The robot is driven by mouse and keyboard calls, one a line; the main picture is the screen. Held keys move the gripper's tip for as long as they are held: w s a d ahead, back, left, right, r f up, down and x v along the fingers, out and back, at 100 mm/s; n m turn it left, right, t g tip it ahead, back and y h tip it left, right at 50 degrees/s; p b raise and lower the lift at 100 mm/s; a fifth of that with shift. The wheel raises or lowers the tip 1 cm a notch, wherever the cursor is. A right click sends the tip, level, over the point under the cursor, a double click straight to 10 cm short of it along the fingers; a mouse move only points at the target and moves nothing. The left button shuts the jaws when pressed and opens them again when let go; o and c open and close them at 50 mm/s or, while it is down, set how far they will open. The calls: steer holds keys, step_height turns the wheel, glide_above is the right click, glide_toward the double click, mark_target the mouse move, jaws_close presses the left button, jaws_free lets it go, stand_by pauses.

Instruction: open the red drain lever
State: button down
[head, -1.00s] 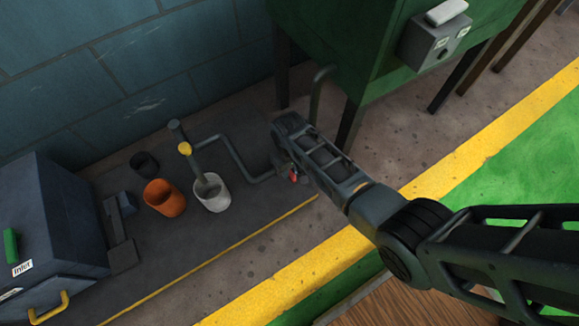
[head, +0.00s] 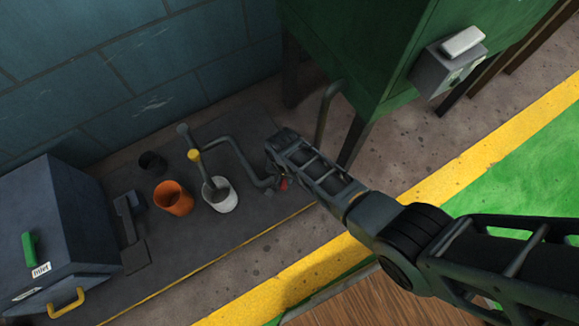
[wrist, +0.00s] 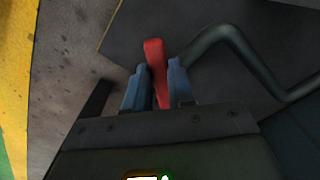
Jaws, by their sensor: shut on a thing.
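The red drain lever (wrist: 156,62) stands between the blue fingers of my gripper (wrist: 158,85) in the wrist view. My gripper is shut on it, and the lever's end sticks out past the fingertips. In the head view only a small red part of the lever (head: 284,184) shows beside my gripper (head: 277,180); my wrist hides the rest. The grey pipe (head: 243,160) runs from near the lever toward the pots.
A white pot (head: 226,203), an orange pot (head: 174,203) and a dark pot (head: 153,164) stand on the dark platform. A blue-grey box (head: 65,220) is at left. A green cabinet (head: 370,50) on legs stands close behind my arm.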

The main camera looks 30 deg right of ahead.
steer(key=shift+w+a+m+b, duration=0.1)
steer(key=shift+w+a+m, duration=0.35)
steer(key=shift+m, duration=1.15)
steer(key=shift+w+a+m+b, duration=0.15)
steer(key=shift+w+m, duration=0.5)
steer(key=shift+m, duration=0.95)
steer(key=shift+w+a+m+b, duration=0.1)
steer(key=shift+w+a+m, duration=0.35)
steer(key=shift+m, duration=1.15)
steer(key=shift+w+d, duration=0.15)
steer(key=shift+d, duration=0.05)
steer(key=c, duration=1)
jaws_free()
steer(key=shift+o, duration=0.2)
step_height(320, 180, up, 8)
steer(key=p, duration=0.4)
steer(key=shift+p, duration=0.4)
steer(key=shift+f, duration=0.2)
